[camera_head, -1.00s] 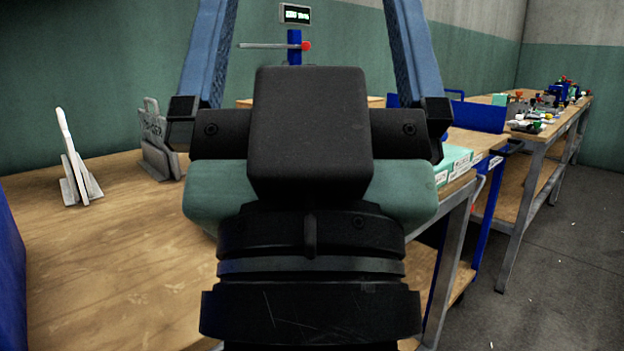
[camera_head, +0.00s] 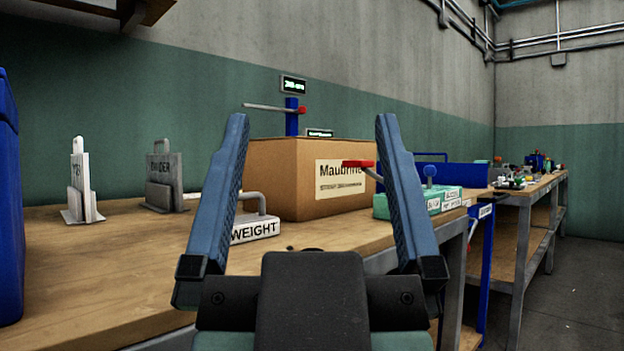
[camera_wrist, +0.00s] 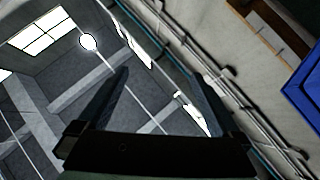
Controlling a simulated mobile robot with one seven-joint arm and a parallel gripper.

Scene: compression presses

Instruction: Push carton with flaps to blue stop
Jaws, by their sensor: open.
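A brown cardboard carton (camera_head: 290,165) with a printed label stands on the wooden workbench (camera_head: 110,270) in the head view. Its top looks closed from here; I cannot make out its flaps. My gripper (camera_head: 312,125) is open and empty, its two blue fingers pointing up in front of the carton, apart from it as far as I can tell. A blue post (camera_head: 292,122) with a red-tipped bar rises behind the carton; I cannot tell whether it is the blue stop. In the wrist view my gripper (camera_wrist: 160,95) points at the ceiling.
A block marked WEIGHT (camera_head: 255,229) lies left of the carton, partly behind a finger. Upright metal plates (camera_head: 165,180) stand at left, near a blue object (camera_head: 10,200). Bare benchtop lies front left.

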